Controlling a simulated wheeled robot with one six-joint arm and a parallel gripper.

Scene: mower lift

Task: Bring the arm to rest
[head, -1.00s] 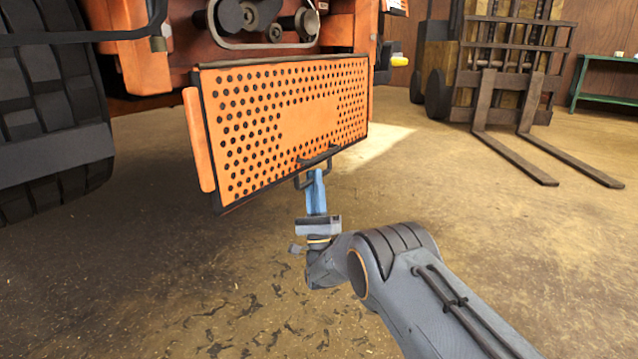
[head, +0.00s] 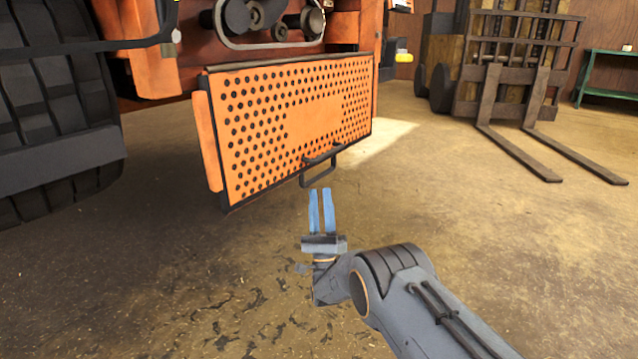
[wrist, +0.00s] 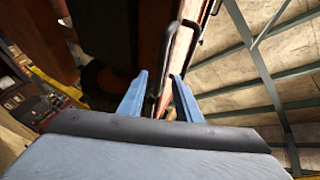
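My gripper (head: 321,190) is open and empty, its two blue fingers apart, in the lower middle of the head view.
A large black tyre (head: 55,110) stands at the left. A forklift (head: 505,75) with two forks low over the floor is at the upper right, with a green bench (head: 605,92) behind it. The floor (head: 520,250) at the right is clear.

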